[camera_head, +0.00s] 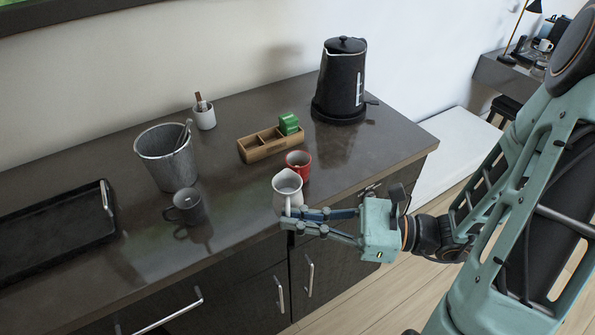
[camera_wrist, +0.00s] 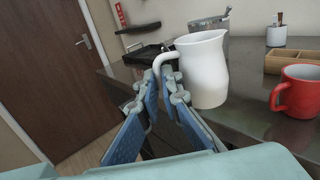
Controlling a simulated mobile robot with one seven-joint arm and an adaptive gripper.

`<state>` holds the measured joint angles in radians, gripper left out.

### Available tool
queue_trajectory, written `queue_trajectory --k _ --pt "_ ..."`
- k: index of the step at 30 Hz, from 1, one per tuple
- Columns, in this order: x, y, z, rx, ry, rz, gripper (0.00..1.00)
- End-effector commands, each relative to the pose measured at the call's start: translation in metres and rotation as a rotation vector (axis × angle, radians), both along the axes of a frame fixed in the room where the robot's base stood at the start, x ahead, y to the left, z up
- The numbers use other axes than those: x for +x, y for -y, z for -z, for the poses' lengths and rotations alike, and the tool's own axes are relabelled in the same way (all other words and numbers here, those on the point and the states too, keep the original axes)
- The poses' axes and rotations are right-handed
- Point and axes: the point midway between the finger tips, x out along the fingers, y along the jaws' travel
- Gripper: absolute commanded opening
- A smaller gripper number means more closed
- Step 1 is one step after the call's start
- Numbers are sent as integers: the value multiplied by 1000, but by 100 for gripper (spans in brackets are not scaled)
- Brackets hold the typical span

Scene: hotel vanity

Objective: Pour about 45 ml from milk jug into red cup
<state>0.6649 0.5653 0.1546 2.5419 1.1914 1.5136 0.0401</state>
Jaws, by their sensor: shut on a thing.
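The white milk jug (camera_head: 287,188) is at the front edge of the dark counter. It also shows in the wrist view (camera_wrist: 204,70), upright or nearly so. My gripper (camera_head: 291,218) is shut on the jug's handle, which shows between the fingertips in the wrist view (camera_wrist: 165,84). I cannot tell whether the jug's base touches the counter. The red cup (camera_head: 299,164) stands upright on the counter just behind the jug, and at the right of the wrist view (camera_wrist: 299,92). The contents of the jug are not clear to see.
A wooden box (camera_head: 262,150) with green packets (camera_head: 289,124) stands behind the red cup. A black kettle (camera_head: 341,80) is at the back right. A dark mug (camera_head: 187,207), a metal bucket (camera_head: 165,157) and a black tray (camera_head: 55,226) are to the left.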

Motion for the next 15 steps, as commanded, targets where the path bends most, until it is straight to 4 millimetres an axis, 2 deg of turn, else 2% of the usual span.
queue_trajectory --k 1,6,15 --pt "3 2 16 2 -3 22 0" --pt "11 5 37 -1 -2 75 0" --pt "15 7 44 -2 -3 100 0"
